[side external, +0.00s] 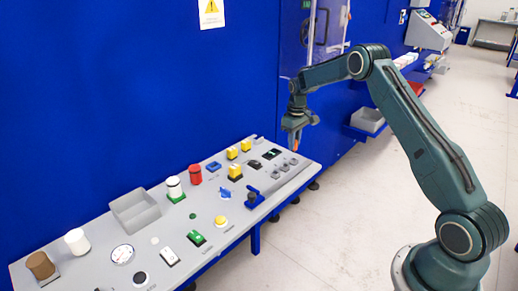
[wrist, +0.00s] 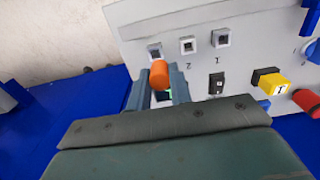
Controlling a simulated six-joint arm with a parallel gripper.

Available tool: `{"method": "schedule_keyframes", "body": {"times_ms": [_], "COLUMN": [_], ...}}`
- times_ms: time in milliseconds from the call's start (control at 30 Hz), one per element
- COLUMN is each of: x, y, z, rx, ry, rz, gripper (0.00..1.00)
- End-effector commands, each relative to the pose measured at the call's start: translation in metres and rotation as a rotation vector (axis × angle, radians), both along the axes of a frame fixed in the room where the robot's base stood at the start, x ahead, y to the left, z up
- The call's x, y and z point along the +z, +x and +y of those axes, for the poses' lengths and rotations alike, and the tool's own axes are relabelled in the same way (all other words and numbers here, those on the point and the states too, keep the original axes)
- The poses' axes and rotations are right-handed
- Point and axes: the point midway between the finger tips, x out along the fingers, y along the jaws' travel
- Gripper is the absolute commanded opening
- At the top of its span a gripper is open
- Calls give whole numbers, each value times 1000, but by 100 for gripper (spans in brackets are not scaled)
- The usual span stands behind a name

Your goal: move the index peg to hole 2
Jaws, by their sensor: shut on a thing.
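The index peg (wrist: 160,74) is orange and sits between the two fingers of my gripper (wrist: 161,84) in the wrist view. In the side view my gripper (side external: 293,126) points down above the right end of the panel, with a little orange of the peg showing at its fingers. Three square grey sockets stand in a row in the wrist view. Hole 1 (wrist: 222,38) is at right and hole 2 (wrist: 187,45) is in the middle, each with its number below. The third socket (wrist: 154,50) is nearest the peg, its label hidden. The peg appears raised clear of them.
The grey panel (side external: 150,240) carries yellow, red, white and green controls and an open grey tray (side external: 135,212). A black switch (wrist: 216,84) and a yellow knob (wrist: 270,82) are right of my gripper. A blue wall (side external: 120,90) rises behind.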

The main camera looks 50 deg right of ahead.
Motion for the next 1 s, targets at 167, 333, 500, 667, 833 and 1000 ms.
{"method": "schedule_keyframes", "body": {"times_ms": [167,333,500,667,833,1000], "x": [19,33,36,34,29,20], "y": [1,0,0,0,0,-1], "z": [25,44,48,48,48,48], "rx": [4,2,1,1,1,1], "ry": [-1,0,0,0,0,1], "rz": [-2,0,0,0,1,2], "gripper": [0,0,0,0,0,0]}}
